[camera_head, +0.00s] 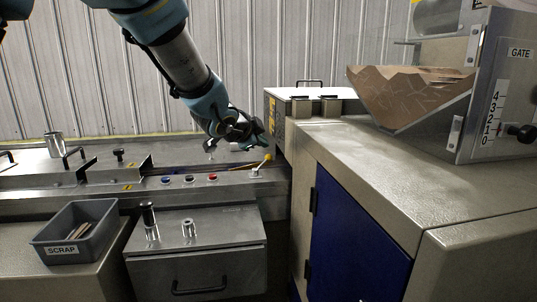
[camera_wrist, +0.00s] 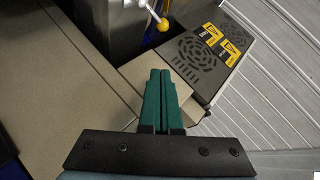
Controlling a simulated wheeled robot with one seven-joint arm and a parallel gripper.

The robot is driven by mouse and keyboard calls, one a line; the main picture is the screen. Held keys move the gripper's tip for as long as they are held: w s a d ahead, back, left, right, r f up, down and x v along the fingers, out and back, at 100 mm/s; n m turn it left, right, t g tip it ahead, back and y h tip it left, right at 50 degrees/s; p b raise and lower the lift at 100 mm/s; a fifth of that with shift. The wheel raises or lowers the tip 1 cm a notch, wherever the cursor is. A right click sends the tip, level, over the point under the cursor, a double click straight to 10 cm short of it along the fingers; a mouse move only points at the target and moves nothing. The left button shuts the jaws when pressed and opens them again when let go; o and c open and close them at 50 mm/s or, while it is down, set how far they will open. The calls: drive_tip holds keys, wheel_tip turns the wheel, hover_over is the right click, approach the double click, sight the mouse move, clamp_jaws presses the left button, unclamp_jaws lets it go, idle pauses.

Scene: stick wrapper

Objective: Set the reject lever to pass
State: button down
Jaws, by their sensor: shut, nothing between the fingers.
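A small lever with a yellow ball knob (camera_head: 267,157) stands at the right end of the steel control rail in the head view, its handle tilted up and to the right. The same yellow knob shows near the top of the wrist view (camera_wrist: 163,25), on a pale stem beside a steel panel. No pass or reject label is readable. My gripper (camera_head: 262,137) is just above the knob in the head view. In the wrist view its green fingers (camera_wrist: 160,75) are together and empty, pointing toward the knob with a visible space between.
A beige cabinet (camera_head: 400,165) with a blue door stands to the right. A vented box with yellow warning labels (camera_wrist: 208,55) is close to my fingertips. Several buttons (camera_head: 189,179) line the rail. A grey scrap bin (camera_head: 62,250) sits at lower left.

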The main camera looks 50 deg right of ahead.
drive_tip(key=p, duration=0.3)
approach(270, 155)
drive_tip(key=d, duration=0.1)
drive_tip(key=s+d, duration=0.2)
drive_tip(key=d, duration=0.1)
drive_tip(key=shift+s, duration=0.1)
drive_tip(key=shift+w+d+f+p, duration=0.35)
drive_tip(key=shift+w+f+p, duration=0.05)
drive_tip(key=shift+w+f, duration=0.15)
drive_tip(key=shift+w+d+f+p, duration=0.3)
drive_tip(key=shift+w+f+p, duration=0.05)
drive_tip(key=shift+w+f, duration=0.2)
drive_tip(key=shift+w+d+f, duration=0.2)
drive_tip(key=shift+w+f, duration=0.2)
drive_tip(key=shift+f, duration=0.05)
drive_tip(key=shift+f+b, duration=0.2)
drive_tip(key=shift+b, duration=0.4)
drive_tip(key=shift+w+r+n+t+b, duration=0.1)
drive_tip(key=shift+w+n+t+b, duration=0.1)
drive_tip(key=shift+n+t+b, duration=0.8)
